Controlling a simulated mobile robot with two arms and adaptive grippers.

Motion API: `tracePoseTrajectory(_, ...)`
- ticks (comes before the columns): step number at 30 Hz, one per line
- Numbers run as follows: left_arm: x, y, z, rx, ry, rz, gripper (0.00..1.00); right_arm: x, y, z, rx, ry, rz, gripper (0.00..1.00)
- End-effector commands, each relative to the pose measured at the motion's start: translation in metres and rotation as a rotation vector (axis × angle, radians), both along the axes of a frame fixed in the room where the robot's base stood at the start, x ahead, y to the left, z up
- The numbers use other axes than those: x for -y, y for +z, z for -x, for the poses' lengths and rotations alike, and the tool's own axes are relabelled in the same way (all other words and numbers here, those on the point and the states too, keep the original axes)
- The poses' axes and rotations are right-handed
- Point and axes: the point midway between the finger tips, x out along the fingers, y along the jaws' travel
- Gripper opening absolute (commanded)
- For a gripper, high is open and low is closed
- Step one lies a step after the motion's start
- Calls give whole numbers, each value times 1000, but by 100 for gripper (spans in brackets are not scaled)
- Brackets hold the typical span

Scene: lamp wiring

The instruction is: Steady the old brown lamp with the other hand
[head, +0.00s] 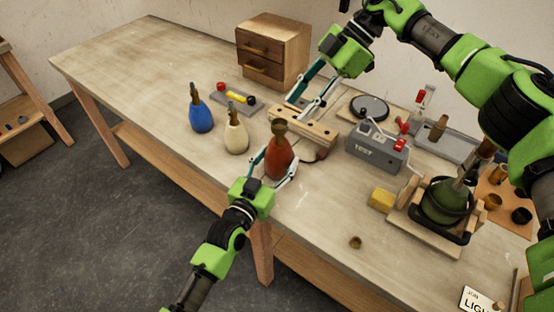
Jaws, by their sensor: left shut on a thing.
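The old brown lamp (279,160), a reddish-brown bottle-shaped base with a darker brown top, stands upright near the table's front edge. My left gripper (274,167) comes in from the front and is shut on its body, one finger on each side. My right gripper (298,107) reaches down from the back, behind the lamp, over a pale wooden block with holes (318,131). Its fingers are apart, and I see nothing between them. Whether its tips touch the block is unclear.
A blue lamp (200,116) and a cream lamp (236,136) stand left of the brown one. A grey tester box (375,153), a yellow block (381,199) and a green lamp in a wooden stand (443,203) are to the right. The table's left end is clear.

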Motion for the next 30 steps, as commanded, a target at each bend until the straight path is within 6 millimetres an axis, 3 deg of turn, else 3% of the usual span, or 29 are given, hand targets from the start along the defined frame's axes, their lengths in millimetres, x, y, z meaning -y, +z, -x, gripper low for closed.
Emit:
tracePoseTrajectory(1,1,-1,1,-1,-2,-2,32,-16,1,4,45,73,77,40)
tracePoseTrajectory(6,0,-1,0,-2,-1,-2,32,-39,2,7,187,263,327,40)
tracePoseTrajectory(12,0,-1,0,-3,0,-1,32,-50,11,4,298,386,521,40)
tracePoseTrajectory(17,0,-1,0,-3,0,-1,32,-51,11,3,324,414,570,40)
tracePoseTrajectory(30,0,-1,0,-3,-1,-1,32,-51,-44,3,321,413,567,40)
